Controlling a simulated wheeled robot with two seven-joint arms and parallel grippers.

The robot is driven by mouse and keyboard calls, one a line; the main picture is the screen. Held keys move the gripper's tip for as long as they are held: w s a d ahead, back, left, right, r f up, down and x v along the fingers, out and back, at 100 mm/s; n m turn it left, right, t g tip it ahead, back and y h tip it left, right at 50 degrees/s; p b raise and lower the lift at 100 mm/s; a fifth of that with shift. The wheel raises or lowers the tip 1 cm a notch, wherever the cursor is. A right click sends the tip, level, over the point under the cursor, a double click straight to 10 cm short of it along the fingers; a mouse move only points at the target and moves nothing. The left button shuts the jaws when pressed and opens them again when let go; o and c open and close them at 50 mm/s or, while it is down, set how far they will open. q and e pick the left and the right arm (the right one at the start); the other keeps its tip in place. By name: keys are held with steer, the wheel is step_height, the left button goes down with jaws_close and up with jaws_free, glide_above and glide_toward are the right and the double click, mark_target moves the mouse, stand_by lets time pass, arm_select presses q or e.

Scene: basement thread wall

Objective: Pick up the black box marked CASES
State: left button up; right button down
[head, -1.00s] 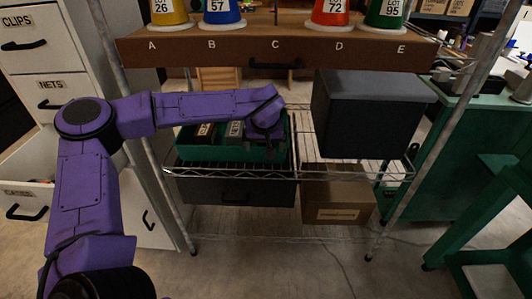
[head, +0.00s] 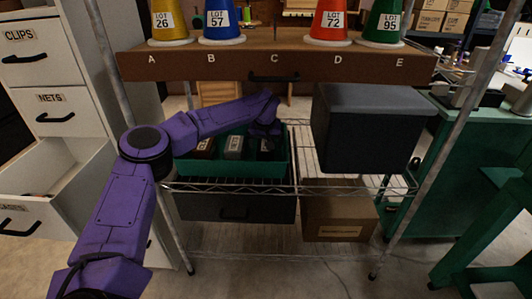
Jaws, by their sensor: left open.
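A green bin (head: 190,168) sits on the wire shelf below the wooden board. Several small boxes stand in it: a dark one (head: 203,146) at the left, a grey one (head: 234,146) in the middle and a black one (head: 266,149) at the right. Their labels are too small to read, so I cannot tell which is marked CASES. My left gripper (head: 265,134) is open and points down just above the black box at the right. Its fingertips are hard to make out, and I cannot tell whether they touch the box. My right gripper is out of view.
The wooden board (head: 185,66) with lettered cones overhangs the bin. A large dark box (head: 370,130) stands right of it. A cardboard box (head: 338,215) and a dark drawer (head: 200,208) are below. An open cabinet drawer (head: 45,212) juts out at left.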

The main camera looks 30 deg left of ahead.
arm_select(q)
steer(key=shift+w+f, duration=0.1)
steer(key=shift+f+p, duration=0.3)
steer(key=shift+p, duration=0.2)
stand_by(0.6)
steer(key=c, duration=1.1)
